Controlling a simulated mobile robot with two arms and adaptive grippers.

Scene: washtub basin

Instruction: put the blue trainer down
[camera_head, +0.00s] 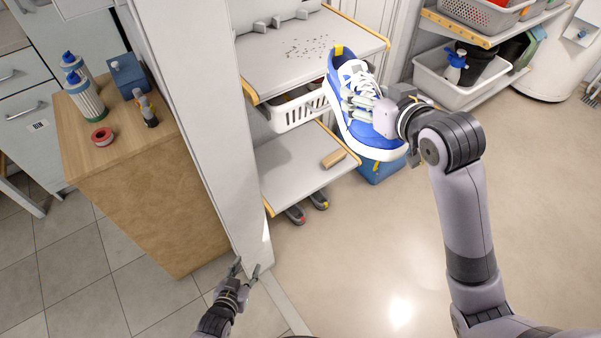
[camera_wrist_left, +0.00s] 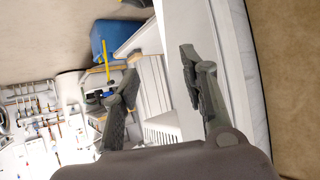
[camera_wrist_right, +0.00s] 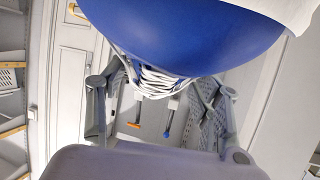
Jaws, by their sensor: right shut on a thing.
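The blue trainer (camera_head: 355,99) has white laces, a white sole and a yellow heel tab. It is held up in front of the shelf unit, tilted with its toe toward the lower right. My right gripper (camera_head: 382,112) is shut on it near the laces. In the right wrist view the trainer's blue toe (camera_wrist_right: 190,35) fills the top, and the fingers (camera_wrist_right: 160,100) reach the laces on both sides. My left gripper (camera_head: 246,270) is low beside the white panel, open and empty. The left wrist view shows its two fingers (camera_wrist_left: 160,85) apart.
The upper shelf (camera_head: 300,50) has dark specks and free room. A white basket (camera_head: 297,112) sits beneath it. The lower shelf (camera_head: 285,170) holds a wooden block (camera_head: 334,158). A blue box (camera_head: 380,171) stands behind the trainer. A wooden cabinet (camera_head: 150,190) carries bottles at left.

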